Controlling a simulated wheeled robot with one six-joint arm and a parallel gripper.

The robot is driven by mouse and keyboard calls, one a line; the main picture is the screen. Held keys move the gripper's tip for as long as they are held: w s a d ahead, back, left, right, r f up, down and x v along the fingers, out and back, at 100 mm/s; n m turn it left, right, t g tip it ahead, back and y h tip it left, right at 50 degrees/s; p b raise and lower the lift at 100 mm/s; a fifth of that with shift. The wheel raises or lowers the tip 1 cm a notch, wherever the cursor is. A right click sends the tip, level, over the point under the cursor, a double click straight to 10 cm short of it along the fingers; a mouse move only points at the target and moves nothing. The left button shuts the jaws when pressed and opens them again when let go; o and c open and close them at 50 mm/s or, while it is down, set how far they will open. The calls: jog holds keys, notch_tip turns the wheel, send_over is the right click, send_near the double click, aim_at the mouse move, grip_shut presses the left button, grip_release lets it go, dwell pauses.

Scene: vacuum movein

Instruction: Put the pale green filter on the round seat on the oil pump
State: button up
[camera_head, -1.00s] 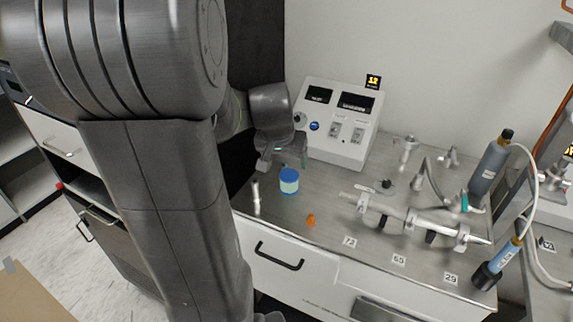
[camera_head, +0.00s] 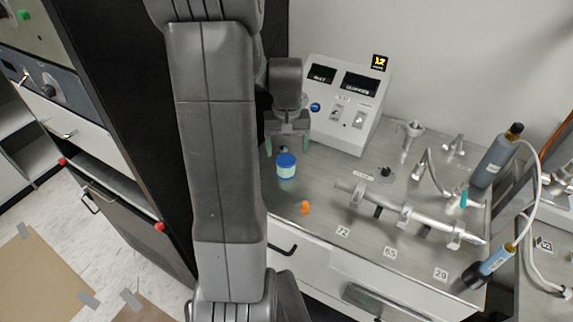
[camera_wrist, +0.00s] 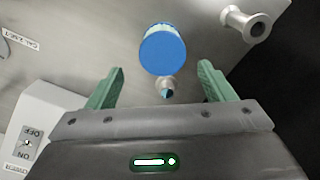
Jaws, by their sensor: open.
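I cannot pick out a pale green filter or an oil pump with a round seat for certain. A jar (camera_head: 286,165) with a blue lid and a pale, partly green side stands on the steel bench. The wrist view shows its blue lid (camera_wrist: 162,53) from above. A small metal piece with a bluish opening (camera_wrist: 166,88) lies beside the jar, on the gripper's side. My gripper (camera_head: 287,148) is open and empty, with its green fingers pointing down just behind the jar. In the wrist view the fingertips (camera_wrist: 161,69) are spread to either side of the small piece.
A white control box (camera_head: 342,105) is behind my gripper. An orange piece (camera_head: 305,207) and a clamped metal tube (camera_head: 405,213) are on the bench (camera_head: 318,180). A dark upright panel (camera_head: 120,90) rises at left.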

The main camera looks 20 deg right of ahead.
aim_at(286, 159)
jog(key=shift+s+a+f+p, duration=0.15)
jog(key=shift+f+p, duration=0.15)
jog(key=shift+f, duration=1.25)
jog(key=shift+s+a+f+p, duration=0.1)
jog(key=shift+f+p, duration=0.2)
jog(key=shift+f, duration=1.25)
jog(key=c, duration=1.1)
jog(key=shift+c, duration=0.2)
jog(key=shift+r, duration=0.15)
